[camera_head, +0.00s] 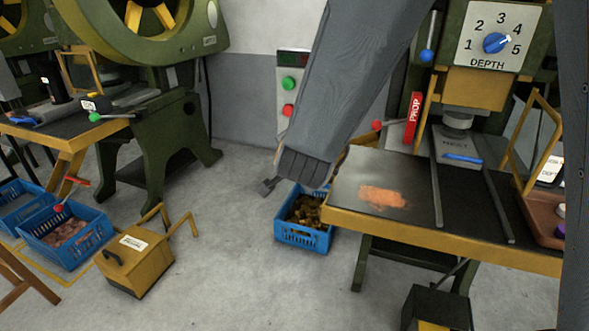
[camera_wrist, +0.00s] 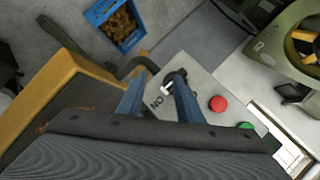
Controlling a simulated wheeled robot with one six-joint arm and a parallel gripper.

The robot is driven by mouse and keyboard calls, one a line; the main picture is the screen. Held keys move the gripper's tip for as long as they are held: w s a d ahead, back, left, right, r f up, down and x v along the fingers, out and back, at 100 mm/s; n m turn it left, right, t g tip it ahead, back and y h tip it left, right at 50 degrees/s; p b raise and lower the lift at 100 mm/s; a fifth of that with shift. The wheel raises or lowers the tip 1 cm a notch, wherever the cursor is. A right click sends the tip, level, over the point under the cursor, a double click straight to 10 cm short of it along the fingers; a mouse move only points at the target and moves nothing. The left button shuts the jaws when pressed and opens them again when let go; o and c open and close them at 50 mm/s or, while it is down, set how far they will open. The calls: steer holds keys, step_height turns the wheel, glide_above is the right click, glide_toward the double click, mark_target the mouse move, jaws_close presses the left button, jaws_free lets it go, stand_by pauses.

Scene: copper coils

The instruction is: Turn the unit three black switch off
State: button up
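A grey control panel (camera_wrist: 200,88) with an "ON" label, a red button (camera_wrist: 218,103) and a green button (camera_wrist: 246,126) shows in the wrist view. A small black switch (camera_wrist: 178,75) with a pale part beside it sits on this panel, partly behind a finger. My gripper (camera_wrist: 160,85) is open, with its two fingers apart over the panel and the switch close to the right finger's tip. I cannot tell whether they touch. In the head view the panel (camera_head: 283,70) stands on the wall, and my arm hides its lower part and the switch.
A blue crate (camera_head: 283,235) of copper-coloured pieces lies on the floor below my arm. A press table (camera_head: 345,215) with a yellow edge is close on the right. A yellow box (camera_head: 140,262) and another blue crate (camera_head: 95,247) stand left. The floor between is clear.

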steer(key=w+m+t+h+b, duration=0.5)
steer(key=w+m+h+b, duration=0.1)
steer(key=m+b, duration=0.3)
steer(key=shift+w+a+f+m+h, duration=0.15)
steer(key=shift+a+f+m+h, duration=0.15)
steer(key=shift+a+f+m, duration=0.25)
steer(key=shift+d+r, duration=0.1)
steer(key=shift+r, duration=0.05)
jaws_close()
